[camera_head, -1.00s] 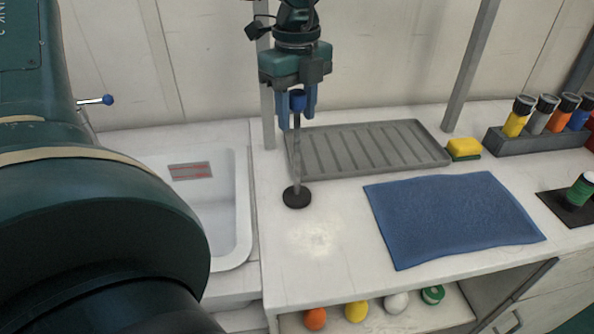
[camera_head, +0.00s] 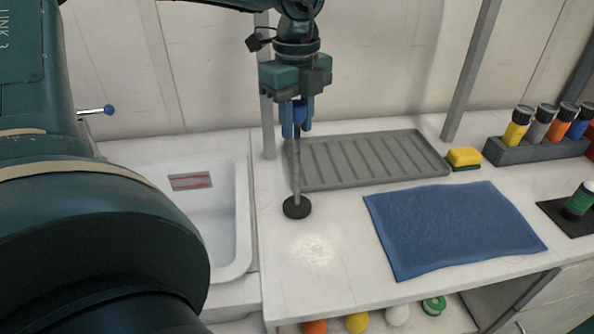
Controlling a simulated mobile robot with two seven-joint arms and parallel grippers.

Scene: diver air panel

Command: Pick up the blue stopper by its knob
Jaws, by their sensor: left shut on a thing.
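The stopper has a blue knob (camera_head: 300,112), a thin grey rod (camera_head: 297,170) and a black disc (camera_head: 297,207) at its foot. It stands upright on the white counter, just right of the sink. The disc appears to rest on the counter. My left gripper (camera_head: 297,129) points straight down over the stopper, and its blue fingers are shut on the knob. The fingers partly cover the knob and the top of the rod. My right gripper is not in view.
A grey ribbed tray (camera_head: 370,160) lies close behind the rod. The white sink (camera_head: 243,215) is left, with a blue-tipped lever (camera_head: 95,111) behind. A blue cloth (camera_head: 455,230), yellow sponge (camera_head: 464,157) and bottle rack (camera_head: 540,150) are right. The front counter is clear.

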